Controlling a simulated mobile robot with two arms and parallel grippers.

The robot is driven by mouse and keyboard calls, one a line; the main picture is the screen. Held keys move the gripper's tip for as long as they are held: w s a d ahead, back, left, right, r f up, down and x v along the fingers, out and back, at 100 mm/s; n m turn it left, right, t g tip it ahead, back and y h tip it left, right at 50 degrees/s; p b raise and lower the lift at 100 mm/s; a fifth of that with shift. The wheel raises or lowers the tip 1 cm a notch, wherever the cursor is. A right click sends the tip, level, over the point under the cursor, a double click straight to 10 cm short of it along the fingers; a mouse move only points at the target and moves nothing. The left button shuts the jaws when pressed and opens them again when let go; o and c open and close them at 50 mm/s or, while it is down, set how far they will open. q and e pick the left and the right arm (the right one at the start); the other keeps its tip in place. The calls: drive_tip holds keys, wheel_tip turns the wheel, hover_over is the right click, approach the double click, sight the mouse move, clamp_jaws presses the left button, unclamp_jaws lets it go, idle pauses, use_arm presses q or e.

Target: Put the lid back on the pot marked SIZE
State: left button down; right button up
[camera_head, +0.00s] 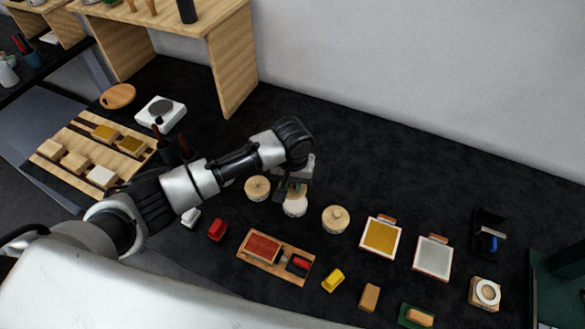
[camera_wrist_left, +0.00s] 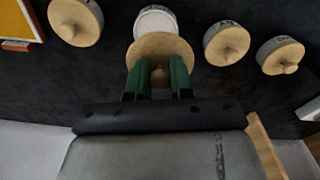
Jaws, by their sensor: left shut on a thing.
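My left gripper (camera_head: 293,188) is shut on the knob of a round wooden lid (camera_wrist_left: 160,46). Its green fingers (camera_wrist_left: 159,66) hold the knob from both sides in the left wrist view. The lid is over the near part of a white round pot (camera_wrist_left: 155,22) whose pale top shows beyond the lid's far edge. This pot (camera_head: 295,208) is below the gripper in the head view. I cannot tell whether lid and pot touch. Its marking cannot be read here. My right gripper is not in view.
Lidded pots stand close on both sides, one at left (camera_head: 257,188) and one at right (camera_head: 336,219). A wooden tray with a red block (camera_head: 263,247) lies in front. A yellow framed pad (camera_head: 381,236) lies to the right. A wooden stand (camera_head: 233,65) is behind.

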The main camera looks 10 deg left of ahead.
use_arm(q)
drive_tip(key=shift+w+d+f, duration=0.2)
drive_tip(key=shift+d+f, duration=0.15)
drive_tip(key=shift+d, duration=0.05)
drive_tip(key=b, duration=0.6)
hover_over(295, 203)
wheel_tip(295, 203, down, 4)
drive_tip(key=shift+f, duration=1.2)
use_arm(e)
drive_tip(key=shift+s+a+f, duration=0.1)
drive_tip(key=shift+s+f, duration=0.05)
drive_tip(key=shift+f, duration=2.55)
use_arm(q)
drive_tip(key=shift+p, duration=0.55)
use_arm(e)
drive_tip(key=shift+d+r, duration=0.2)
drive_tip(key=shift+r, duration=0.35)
use_arm(q)
drive_tip(key=shift+p, duration=0.45)
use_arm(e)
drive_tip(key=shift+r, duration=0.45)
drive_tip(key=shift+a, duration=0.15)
use_arm(q)
drive_tip(key=shift+f+p, duration=0.15)
drive_tip(key=shift+p, duration=0.2)
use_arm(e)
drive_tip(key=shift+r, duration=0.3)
